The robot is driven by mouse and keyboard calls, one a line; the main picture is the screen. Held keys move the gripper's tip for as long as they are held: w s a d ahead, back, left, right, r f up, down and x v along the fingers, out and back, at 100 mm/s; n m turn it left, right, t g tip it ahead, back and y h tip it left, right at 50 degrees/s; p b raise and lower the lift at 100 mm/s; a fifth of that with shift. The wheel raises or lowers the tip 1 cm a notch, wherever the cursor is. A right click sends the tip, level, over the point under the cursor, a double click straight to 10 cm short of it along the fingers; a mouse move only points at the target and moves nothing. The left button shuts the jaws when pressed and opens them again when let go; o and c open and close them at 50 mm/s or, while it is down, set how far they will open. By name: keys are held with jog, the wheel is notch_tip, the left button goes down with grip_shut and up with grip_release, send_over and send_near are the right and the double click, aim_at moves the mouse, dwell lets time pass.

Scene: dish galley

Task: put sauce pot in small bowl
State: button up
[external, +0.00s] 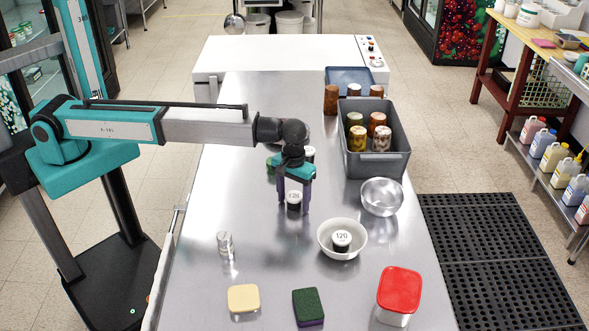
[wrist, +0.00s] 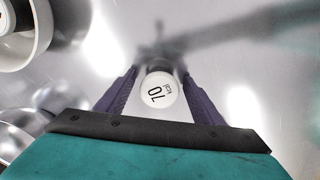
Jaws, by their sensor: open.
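A small dark sauce pot with a white lid (external: 293,197) stands on the steel counter. In the wrist view its numbered lid (wrist: 158,92) sits between my fingers. My gripper (external: 293,205) points down with its purple fingers on either side of this pot, open and not closed on it. A white bowl (external: 325,245) stands nearer the camera and to the right, with another dark pot marked 120 (external: 342,240) inside. The white bowl's rim also shows in the wrist view (wrist: 45,38). A shiny metal bowl (external: 382,198) stands farther right.
Behind my gripper stand another white-lidded pot (external: 309,153) and a green item, partly hidden. A grey crate (external: 378,165) of jars is at the back right. A glass (external: 225,243), yellow block (external: 243,298), green sponge (external: 308,305) and red-lidded box (external: 399,290) are in front.

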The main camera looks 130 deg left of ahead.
aim_at(294, 197)
jog(key=shift+r, duration=0.1)
notch_tip(294, 197, up, 12)
jog(key=b, duration=0.2)
jog(key=shift+b, duration=0.35)
dwell(0.4)
jog(key=shift+o, duration=0.5)
jog(key=shift+m, duration=0.3)
